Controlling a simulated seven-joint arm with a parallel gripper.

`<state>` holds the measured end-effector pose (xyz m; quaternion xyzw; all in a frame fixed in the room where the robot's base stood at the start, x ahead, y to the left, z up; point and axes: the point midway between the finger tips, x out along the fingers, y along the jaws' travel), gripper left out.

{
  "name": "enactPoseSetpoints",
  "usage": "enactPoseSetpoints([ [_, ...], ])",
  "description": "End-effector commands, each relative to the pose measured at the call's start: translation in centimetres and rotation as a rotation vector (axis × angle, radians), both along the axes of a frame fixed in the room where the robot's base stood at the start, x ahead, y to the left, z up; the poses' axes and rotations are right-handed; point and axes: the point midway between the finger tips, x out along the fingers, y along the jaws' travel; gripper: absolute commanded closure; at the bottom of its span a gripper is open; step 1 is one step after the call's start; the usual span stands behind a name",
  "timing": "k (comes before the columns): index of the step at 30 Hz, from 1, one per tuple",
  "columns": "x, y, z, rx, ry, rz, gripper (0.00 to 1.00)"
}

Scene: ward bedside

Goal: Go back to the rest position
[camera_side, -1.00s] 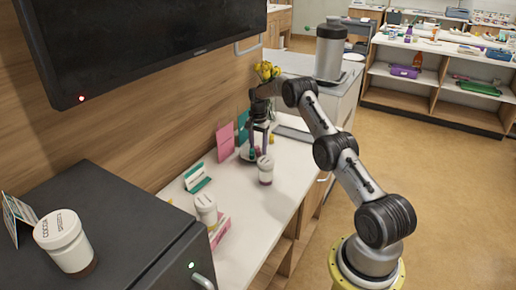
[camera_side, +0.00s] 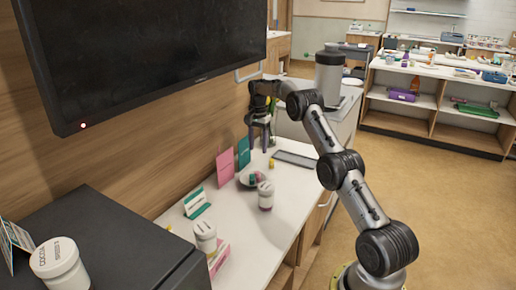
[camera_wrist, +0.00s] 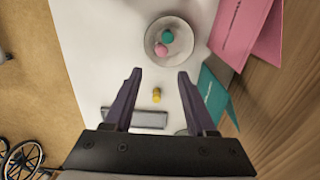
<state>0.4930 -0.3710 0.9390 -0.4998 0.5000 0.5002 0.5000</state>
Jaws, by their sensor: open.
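My gripper (camera_side: 258,148) is open and empty, held above the white counter (camera_side: 232,228) with its fingers pointing down. A small yellow item (camera_wrist: 156,95) lies on the counter beyond the bowl.
Pink (camera_side: 225,167) and teal (camera_side: 243,152) cards stand along the wall. A grey flat tray (camera_side: 297,160) lies behind. A wall screen (camera_side: 150,50) hangs left.

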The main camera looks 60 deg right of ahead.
Motion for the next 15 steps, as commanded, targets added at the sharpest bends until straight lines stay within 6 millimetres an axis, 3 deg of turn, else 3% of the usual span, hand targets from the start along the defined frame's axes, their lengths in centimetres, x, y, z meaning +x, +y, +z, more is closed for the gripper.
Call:
enactPoseSetpoints([
  [5,-0.3,-0.1,-0.2,0.003,0.004,0.005,0.44],
  [9,-2.3,-1.2,-1.3,0.028,0.033,0.058,0.44],
  [15,-3.4,1.0,3.7,0.001,0.001,0.221,0.44],
])
